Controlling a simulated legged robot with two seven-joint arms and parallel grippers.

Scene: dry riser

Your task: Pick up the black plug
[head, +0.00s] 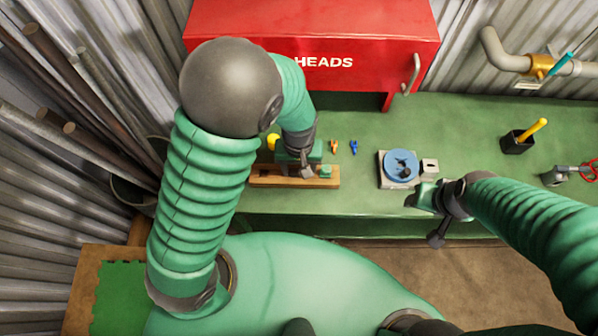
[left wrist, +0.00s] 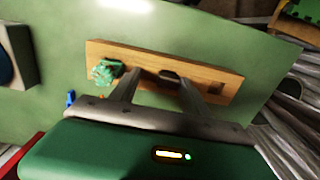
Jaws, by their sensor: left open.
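A wooden block (head: 262,181) lies on the green bench, and it also shows in the left wrist view (left wrist: 222,77). A small dark plug (left wrist: 168,76) sits in the block, between the fingertips of my left gripper (left wrist: 160,82). The fingers are open and spread on either side of it; I see no contact. A green fitting (left wrist: 106,72) stands near one end of the block, also in the head view (head: 326,171). In the head view my left gripper (head: 304,168) is over the block and hides the plug. My right gripper (head: 428,217) is at the bench's front edge, its jaws unclear.
A red cabinet (head: 312,38) stands at the back. Small orange (head: 334,146) and blue (head: 353,147) pieces lie behind the block. Pipes (head: 70,60) lean at the left.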

